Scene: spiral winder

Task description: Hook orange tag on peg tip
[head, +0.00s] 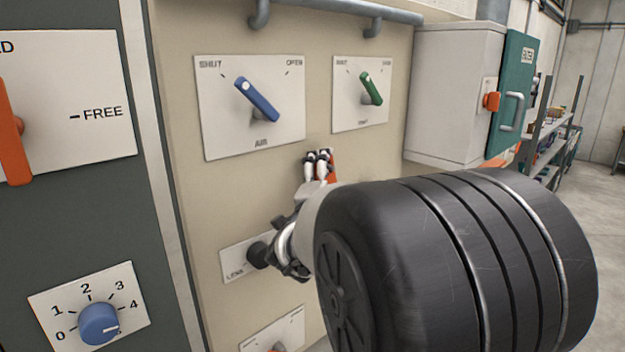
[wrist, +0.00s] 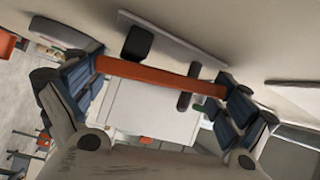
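My gripper (wrist: 158,79) has its two blue-padded fingers set wide apart, with the orange tag (wrist: 145,76) spanning between them as a long flat bar. Both ends of the tag meet the fingers. In the head view my gripper (head: 318,160) is in front of the beige panel, below and between the blue and green levers. A small orange part of the tag (head: 332,168) shows at its fingertips. A dark stub (wrist: 185,101) shows just below the tag in the wrist view. I cannot tell whether it is the peg. I cannot make out the peg tip in the head view.
The blue lever (head: 257,98) and green lever (head: 371,88) stick out from the panel above my gripper. A black knob (head: 259,255) is below it, partly behind my wrist. A pale cabinet (head: 455,95) stands to the right. My dark arm link hides the lower right.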

